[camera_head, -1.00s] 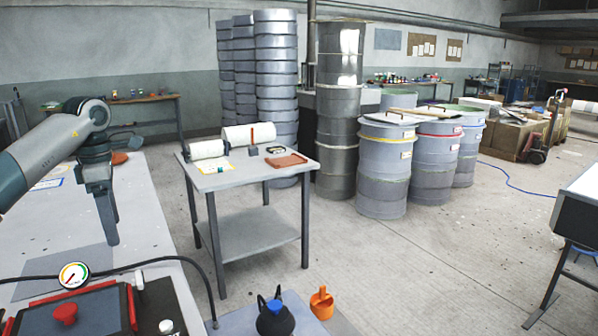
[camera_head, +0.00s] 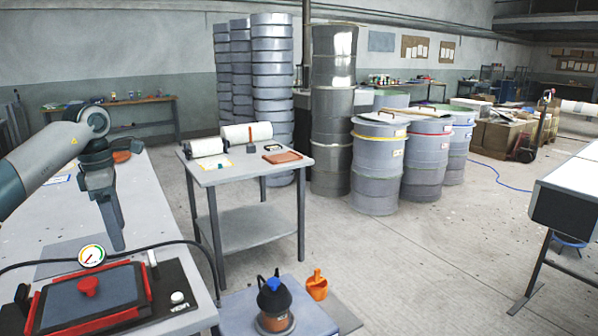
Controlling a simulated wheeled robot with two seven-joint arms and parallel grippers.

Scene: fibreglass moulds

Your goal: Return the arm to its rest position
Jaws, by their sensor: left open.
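My left arm comes in from the left in the head view. Its gripper (camera_head: 115,235) points downward over the long grey table (camera_head: 150,200). Its fingers are seen nearly edge-on, and nothing shows between them. Below and in front of it are a round pressure gauge (camera_head: 91,256) and a red-framed mould unit (camera_head: 90,298) with a red knob. The gripper looks apart from both. My right gripper is not in the picture.
A small grey table (camera_head: 235,173) with white rolls (camera_head: 247,132) stands right of the long table. A black and blue pot (camera_head: 274,300) and an orange scoop (camera_head: 317,285) sit at the bottom. Drums (camera_head: 378,170) stand behind.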

